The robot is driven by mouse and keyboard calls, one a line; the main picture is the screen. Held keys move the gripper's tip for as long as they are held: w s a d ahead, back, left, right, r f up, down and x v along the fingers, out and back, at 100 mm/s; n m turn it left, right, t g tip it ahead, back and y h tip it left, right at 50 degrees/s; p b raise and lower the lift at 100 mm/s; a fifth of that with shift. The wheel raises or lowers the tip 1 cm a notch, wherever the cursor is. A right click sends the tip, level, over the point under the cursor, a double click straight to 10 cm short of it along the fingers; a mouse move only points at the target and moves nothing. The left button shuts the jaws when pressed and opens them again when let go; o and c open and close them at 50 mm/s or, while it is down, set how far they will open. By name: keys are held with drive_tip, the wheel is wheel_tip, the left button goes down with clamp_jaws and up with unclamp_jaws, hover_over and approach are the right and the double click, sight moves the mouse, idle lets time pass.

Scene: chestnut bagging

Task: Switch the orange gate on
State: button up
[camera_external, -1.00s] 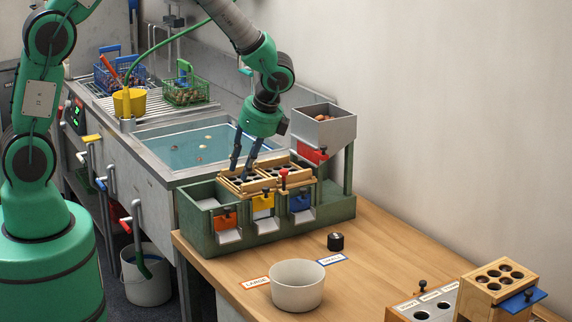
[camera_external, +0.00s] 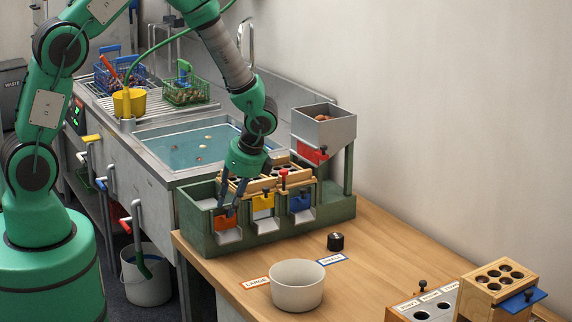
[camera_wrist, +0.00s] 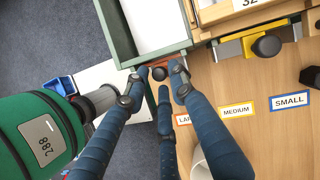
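The orange gate (camera_external: 226,222) is on the front of the green sorting unit, at its left chute, below my gripper. My gripper (camera_external: 230,204) points down just at the gate's upper edge. In the wrist view my gripper's fingertips (camera_wrist: 156,80) stand apart on either side of the knob, with a third finger below it. I see no clear contact. The fingers partly hide the gate.
A yellow gate (camera_external: 263,203) and a blue gate (camera_external: 300,202) sit to the right on the green unit (camera_external: 330,210). Wooden sieve trays (camera_external: 283,178) lie above them. A white bowl (camera_external: 297,287) stands in front on the table. A red gate (camera_external: 314,153) is on the hopper.

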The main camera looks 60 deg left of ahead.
drive_tip(key=shift+a+f, duration=0.1)
drive_tip(key=shift+f, duration=0.2)
clamp_jaws()
drive_tip(key=shift+r, duration=0.1)
drive_tip(key=shift+r+p, duration=1.4)
drive_tip(key=shift+r, duration=0.35)
